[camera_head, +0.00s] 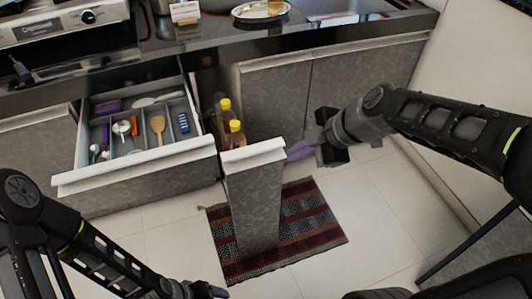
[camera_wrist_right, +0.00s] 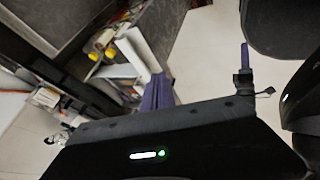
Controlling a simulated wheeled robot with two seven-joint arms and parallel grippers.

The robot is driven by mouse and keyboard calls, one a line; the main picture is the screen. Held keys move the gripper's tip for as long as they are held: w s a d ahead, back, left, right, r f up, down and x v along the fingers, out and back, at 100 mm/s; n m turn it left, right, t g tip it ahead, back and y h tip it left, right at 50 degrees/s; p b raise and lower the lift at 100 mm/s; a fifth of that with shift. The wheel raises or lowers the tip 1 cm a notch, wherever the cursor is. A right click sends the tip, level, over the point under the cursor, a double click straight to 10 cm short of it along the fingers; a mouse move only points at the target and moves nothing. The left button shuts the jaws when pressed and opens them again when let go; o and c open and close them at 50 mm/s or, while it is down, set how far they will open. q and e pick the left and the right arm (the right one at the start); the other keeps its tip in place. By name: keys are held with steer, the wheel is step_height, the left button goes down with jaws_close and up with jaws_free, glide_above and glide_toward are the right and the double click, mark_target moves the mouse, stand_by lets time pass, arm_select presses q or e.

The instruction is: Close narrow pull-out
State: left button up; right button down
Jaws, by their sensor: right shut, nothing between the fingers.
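The narrow pull-out (camera_head: 252,205) stands out from the cabinet row, with a tall grey front and a white top edge. Yellow-capped bottles (camera_head: 236,137) stand inside it behind the front. My right gripper (camera_head: 299,149) is shut and empty, its purple fingers close to the right end of the white top edge; I cannot tell if they touch. In the right wrist view the white edge (camera_wrist_right: 137,55) and yellow caps (camera_wrist_right: 103,46) show beyond a purple finger (camera_wrist_right: 158,93). My left gripper (camera_head: 212,291) is low at the bottom edge, mostly hidden.
A wide drawer (camera_head: 140,165) with utensils in compartments is open to the left of the pull-out. A striped rug (camera_head: 310,225) lies on the tiled floor under the pull-out. Closed cabinet doors (camera_head: 350,85) are behind my right gripper. The dark counter (camera_head: 330,30) runs above.

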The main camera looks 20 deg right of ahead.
mark_target(268, 153)
arm_select(q)
steer(key=shift+r, duration=0.1)
arm_select(e)
steer(key=w+a+f, duration=0.1)
steer(key=w+f, duration=0.1)
steer(key=w+a+f, duration=0.2)
steer(key=w+f, duration=0.1)
steer(key=w+a+f, duration=0.1)
steer(key=w+f, duration=0.2)
steer(key=shift+w+a, duration=0.15)
steer(key=shift+w, duration=0.1)
steer(key=shift+w, duration=0.15)
